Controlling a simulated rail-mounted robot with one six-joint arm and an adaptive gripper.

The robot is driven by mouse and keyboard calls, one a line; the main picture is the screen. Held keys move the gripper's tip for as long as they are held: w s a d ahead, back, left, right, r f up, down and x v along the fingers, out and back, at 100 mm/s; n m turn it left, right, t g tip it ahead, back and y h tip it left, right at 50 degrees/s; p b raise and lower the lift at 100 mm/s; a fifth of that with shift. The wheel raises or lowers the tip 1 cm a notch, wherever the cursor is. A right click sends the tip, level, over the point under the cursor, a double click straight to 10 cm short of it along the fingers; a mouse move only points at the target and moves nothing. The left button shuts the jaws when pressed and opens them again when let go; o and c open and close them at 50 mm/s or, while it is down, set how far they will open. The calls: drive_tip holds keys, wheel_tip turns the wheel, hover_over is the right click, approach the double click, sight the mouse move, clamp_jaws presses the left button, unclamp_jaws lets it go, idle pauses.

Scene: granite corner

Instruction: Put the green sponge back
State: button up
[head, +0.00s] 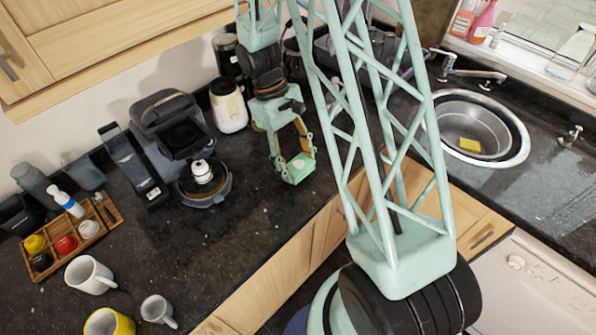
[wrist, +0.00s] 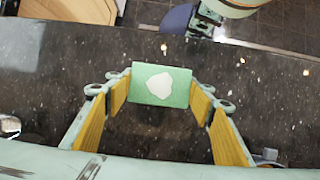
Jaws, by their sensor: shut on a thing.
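The green sponge (head: 299,168) is between the fingertips of my gripper (head: 295,160), over the dark counter near its front edge. In the wrist view the green sponge (wrist: 178,97) is a flat green block with a white patch, and the two yellow-lined fingers of my gripper (wrist: 160,88) close on its left and right ends. It looks held above the counter, but the height is hard to tell.
A round metal sink (head: 476,120) with a yellow sponge (head: 469,144) in it is at the right. A coffee machine (head: 175,125), cream canister (head: 228,105), wooden tray (head: 105,213) and several mugs stand at the left. The counter (head: 255,215) between is clear.

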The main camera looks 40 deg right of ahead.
sight(298, 172)
drive_tip(key=shift+f, duration=0.15)
drive_tip(key=shift+f, duration=1.65)
drive_tip(key=shift+f, duration=0.15)
drive_tip(key=o, duration=1)
drive_tip(key=shift+c, duration=0.2)
drive_tip(key=v, duration=1.2)
drive_tip(key=shift+r, duration=0.25)
drive_tip(key=shift+a, duration=0.1)
